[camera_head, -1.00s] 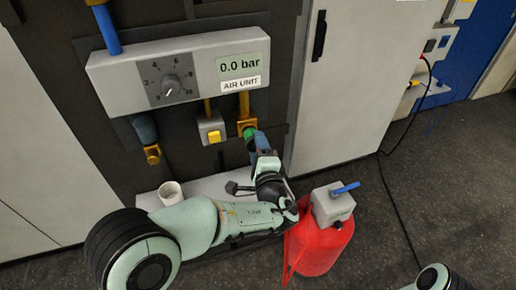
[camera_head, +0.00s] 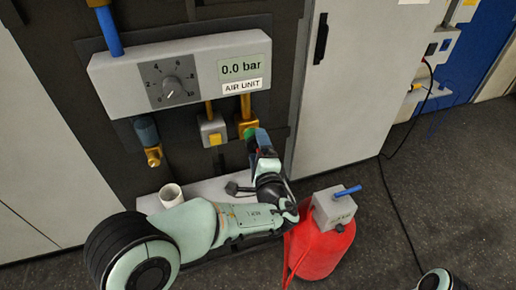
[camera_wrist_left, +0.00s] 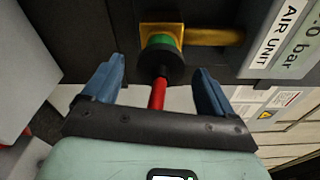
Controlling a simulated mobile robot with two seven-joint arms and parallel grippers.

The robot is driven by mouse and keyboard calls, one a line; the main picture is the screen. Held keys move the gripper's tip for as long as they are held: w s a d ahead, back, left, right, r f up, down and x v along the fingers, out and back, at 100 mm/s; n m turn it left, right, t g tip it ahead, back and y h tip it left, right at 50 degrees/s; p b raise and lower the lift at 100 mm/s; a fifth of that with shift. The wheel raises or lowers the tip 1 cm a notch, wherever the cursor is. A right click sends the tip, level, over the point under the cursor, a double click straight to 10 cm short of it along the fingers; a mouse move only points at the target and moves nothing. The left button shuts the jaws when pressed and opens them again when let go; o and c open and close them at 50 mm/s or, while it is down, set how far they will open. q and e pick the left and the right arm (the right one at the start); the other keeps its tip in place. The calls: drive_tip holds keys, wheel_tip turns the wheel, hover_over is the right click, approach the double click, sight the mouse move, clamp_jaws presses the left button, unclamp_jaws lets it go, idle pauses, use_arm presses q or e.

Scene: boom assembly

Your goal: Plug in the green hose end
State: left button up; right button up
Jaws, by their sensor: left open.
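The green hose end (camera_wrist_left: 161,42) shows in the left wrist view as a green ring with a black collar. It sits against the yellow socket fitting (camera_wrist_left: 175,30) below the air unit, and a red hose (camera_wrist_left: 157,93) runs from it toward me. In the head view the green end (camera_head: 250,133) shows at the right brass fitting (camera_head: 246,118), partly hidden by my gripper. My left gripper (camera_wrist_left: 159,66) is open, with one blue finger on each side of the hose end and gaps between. In the head view the left gripper (camera_head: 262,142) is just below the fitting. My right gripper is out of view.
The air unit (camera_head: 205,72) reads 0.0 bar and has a dial (camera_head: 172,88). A yellow-buttoned box (camera_head: 213,130) and a second hanging brass-ended connector (camera_head: 153,157) are left of the socket. A red tank (camera_head: 322,250) and a white cup (camera_head: 171,195) are below.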

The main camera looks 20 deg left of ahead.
use_arm(q)
drive_tip(key=b+v, duration=0.2)
drive_tip(key=v, duration=1.1)
drive_tip(key=shift+w, duration=0.1)
